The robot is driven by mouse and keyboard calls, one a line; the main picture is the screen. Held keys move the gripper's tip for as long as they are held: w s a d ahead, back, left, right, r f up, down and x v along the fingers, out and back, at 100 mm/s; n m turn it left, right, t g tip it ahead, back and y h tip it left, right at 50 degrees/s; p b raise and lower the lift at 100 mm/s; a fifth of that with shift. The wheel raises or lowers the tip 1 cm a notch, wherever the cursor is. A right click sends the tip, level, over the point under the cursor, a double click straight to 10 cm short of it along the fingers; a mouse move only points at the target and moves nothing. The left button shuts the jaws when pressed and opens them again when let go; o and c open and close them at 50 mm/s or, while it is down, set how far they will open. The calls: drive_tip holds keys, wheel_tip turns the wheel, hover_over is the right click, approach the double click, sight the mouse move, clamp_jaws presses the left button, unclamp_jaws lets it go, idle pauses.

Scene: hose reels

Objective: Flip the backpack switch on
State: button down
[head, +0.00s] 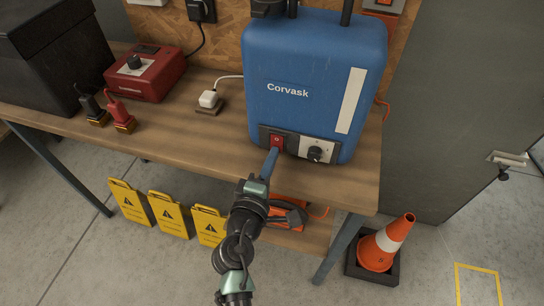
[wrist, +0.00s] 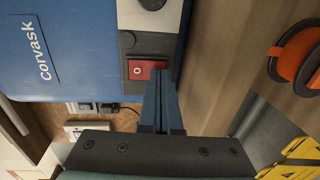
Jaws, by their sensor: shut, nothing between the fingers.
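The blue backpack (head: 310,75), marked "Corvask", stands upright on the wooden bench. Its red rocker switch (head: 277,142) sits at the lower left of its front, on a dark panel. In the wrist view the switch (wrist: 147,69) shows a small white mark; I cannot tell which way it is tilted. My gripper (head: 271,153) is shut and empty, its blue fingers right at the switch's lower edge. In the wrist view the fingertips (wrist: 160,78) overlap the switch's edge; I cannot tell whether they touch it.
A dial (head: 315,153) sits right of the switch. Yellow signs (head: 168,214) and an orange cone (head: 381,247) stand on the floor.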

drive_tip(key=shift+f, duration=0.1)
idle(0.3)
drive_tip(key=shift+w+f+b, duration=0.15)
drive_tip(key=shift+f+b, duration=0.1)
drive_tip(key=shift+b, duration=0.9)
drive_tip(key=shift+r, duration=0.3)
